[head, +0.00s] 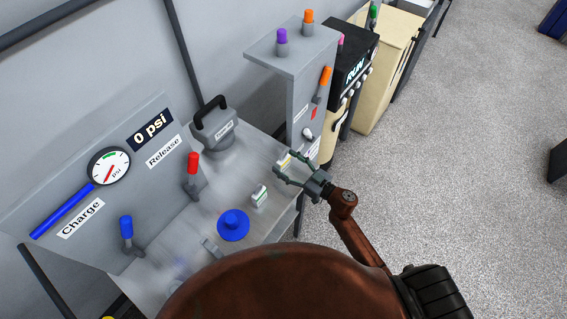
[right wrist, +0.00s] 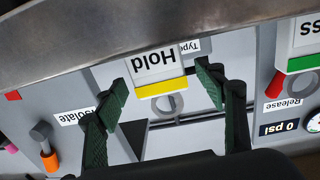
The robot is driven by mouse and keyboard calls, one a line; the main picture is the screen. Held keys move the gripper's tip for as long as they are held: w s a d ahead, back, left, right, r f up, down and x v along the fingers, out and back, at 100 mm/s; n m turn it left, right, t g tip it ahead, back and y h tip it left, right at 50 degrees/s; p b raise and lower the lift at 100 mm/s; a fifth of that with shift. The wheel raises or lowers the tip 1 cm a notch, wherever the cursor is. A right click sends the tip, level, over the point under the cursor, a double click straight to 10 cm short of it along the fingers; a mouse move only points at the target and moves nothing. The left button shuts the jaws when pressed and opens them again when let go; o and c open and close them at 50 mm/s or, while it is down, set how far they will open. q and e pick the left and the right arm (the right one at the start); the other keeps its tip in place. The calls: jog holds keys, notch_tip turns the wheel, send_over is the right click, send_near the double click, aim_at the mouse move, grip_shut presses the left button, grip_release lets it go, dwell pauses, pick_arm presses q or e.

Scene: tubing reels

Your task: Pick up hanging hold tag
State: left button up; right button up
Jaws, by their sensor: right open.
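The hold tag (right wrist: 155,66) is a white card with "Hold" in black, upside down in the right wrist view, and a yellow stripe along its edge. It sits between the two dark green fingers of my right gripper (right wrist: 160,84), which is open; a gap shows on each side of the tag. In the head view the right gripper (head: 290,169) is at the bench's right end, beside the grey panel, and largely covers the tag. What the tag hangs from is not clear. My left gripper is not in view.
A second tag with a green stripe (head: 259,197) stands on the metal bench, near a blue knob (head: 233,225). Red (head: 192,163) and blue (head: 126,228) levers and a black-handled block (head: 212,130) are left. A grey panel (head: 300,85) with coloured handles rises just beyond the gripper.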

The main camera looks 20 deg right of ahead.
jog(key=shift+x, duration=0.8)
jog(key=shift+f, duration=0.1)
jog(key=shift+c, duration=0.2)
jog(key=c, duration=1.2)
